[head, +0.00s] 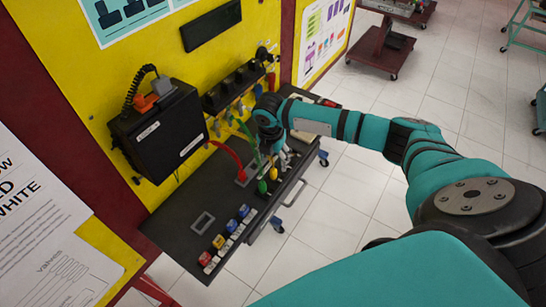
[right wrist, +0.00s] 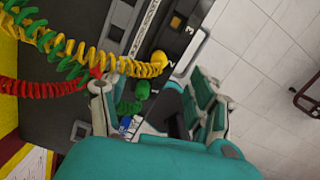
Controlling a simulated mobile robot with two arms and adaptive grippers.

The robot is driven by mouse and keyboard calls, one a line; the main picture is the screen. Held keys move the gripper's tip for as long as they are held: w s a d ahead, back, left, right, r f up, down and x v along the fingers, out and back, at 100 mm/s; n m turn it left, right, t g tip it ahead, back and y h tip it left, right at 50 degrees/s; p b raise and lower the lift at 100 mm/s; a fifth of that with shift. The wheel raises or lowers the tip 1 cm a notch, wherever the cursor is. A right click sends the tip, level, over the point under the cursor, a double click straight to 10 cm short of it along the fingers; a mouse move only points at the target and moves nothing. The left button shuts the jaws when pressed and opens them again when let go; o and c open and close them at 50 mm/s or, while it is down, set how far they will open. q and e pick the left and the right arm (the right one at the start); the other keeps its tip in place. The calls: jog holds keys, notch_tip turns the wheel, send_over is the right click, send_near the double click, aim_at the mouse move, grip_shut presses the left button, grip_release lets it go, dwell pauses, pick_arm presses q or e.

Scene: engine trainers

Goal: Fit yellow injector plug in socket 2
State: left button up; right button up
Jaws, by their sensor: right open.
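The yellow injector plug (right wrist: 158,58) hangs on a yellow coiled cable (right wrist: 105,58). In the right wrist view it stands at the dark socket strip beside the printed 2; how deep it sits, I cannot tell. The yellow plug also shows in the head view (head: 273,173), at the tabletop's right side. A green plug (right wrist: 143,90) is next to it on the same strip, also visible in the head view (head: 262,187). My right gripper (head: 283,160) is at the plugs. In the right wrist view its fingers (right wrist: 155,88) are spread wide with nothing gripped. My left gripper is out of view.
A red cable (head: 229,151) arches down to the tabletop left of the plugs. Red, yellow and blue blocks (head: 219,242) line the front edge of the dark tabletop (head: 180,215). A black box (head: 160,130) and cable rack (head: 235,88) are on the yellow panel.

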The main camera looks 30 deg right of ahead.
jog(key=shift+r, duration=0.1)
notch_tip(320, 180, up, 12)
jog(key=a, duration=0.1)
jog(key=shift+s, duration=0.4)
